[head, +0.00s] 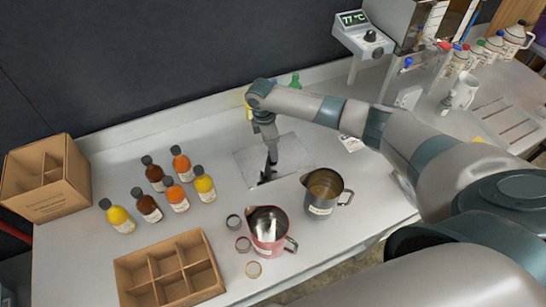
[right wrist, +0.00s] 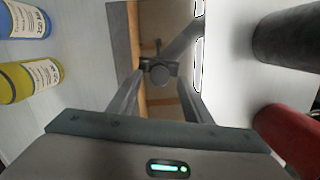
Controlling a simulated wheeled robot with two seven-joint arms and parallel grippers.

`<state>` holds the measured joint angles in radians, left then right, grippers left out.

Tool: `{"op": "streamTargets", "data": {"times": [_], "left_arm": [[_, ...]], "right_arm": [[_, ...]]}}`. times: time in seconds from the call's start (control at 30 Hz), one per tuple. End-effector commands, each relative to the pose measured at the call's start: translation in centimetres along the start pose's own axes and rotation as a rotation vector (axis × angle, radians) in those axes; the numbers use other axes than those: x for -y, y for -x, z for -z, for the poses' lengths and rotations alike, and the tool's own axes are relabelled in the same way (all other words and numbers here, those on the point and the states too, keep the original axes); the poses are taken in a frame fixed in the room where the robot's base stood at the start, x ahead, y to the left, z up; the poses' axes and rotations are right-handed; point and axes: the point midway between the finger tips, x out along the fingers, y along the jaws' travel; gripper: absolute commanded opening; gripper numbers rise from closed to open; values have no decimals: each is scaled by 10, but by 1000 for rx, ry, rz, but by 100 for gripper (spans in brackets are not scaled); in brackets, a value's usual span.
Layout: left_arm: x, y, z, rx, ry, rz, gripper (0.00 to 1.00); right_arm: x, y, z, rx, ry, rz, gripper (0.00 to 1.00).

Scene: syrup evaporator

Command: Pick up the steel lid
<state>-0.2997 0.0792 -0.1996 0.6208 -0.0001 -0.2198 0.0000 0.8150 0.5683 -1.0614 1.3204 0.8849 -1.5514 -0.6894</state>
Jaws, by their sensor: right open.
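The steel lid (head: 287,150) is a shiny square plate lying flat on the counter, behind the two metal jugs. My right gripper (head: 269,168) points down over it and hides part of it. In the right wrist view the lid (right wrist: 126,30) looks brownish with reflections, and a round knob (right wrist: 158,74) on it shows between the two fingers of my right gripper (right wrist: 161,68). The fingers are open and apart on either side of the knob; whether they touch it I cannot tell. My left gripper is out of view.
A pink jug (head: 266,228) and a dark jug (head: 324,190) stand just in front of the lid. Several bottles (head: 150,207) stand to the left, with a divided cardboard box (head: 170,272) in front. A temperature unit (head: 362,33) stands at the back.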

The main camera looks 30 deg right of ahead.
Motion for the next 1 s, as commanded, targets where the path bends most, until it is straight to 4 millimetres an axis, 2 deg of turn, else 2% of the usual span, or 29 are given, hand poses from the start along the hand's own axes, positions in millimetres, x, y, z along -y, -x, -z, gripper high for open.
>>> {"op": "streamTargets", "data": {"times": [0.23, 0.73, 0.9, 0.93, 1.0], "left_arm": [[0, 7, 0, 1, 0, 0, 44], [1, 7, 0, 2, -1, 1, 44], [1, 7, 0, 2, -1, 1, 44], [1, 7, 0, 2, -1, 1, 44], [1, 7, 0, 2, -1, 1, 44]], "right_arm": [[0, -23, 0, 1, 0, 1, 45], [0, -25, 0, 1, 0, 0, 45], [0, -25, 0, 1, 0, 0, 5], [0, -25, 0, 1, 0, 0, 0], [-1, -24, 0, 0, 0, -1, 0]]}}
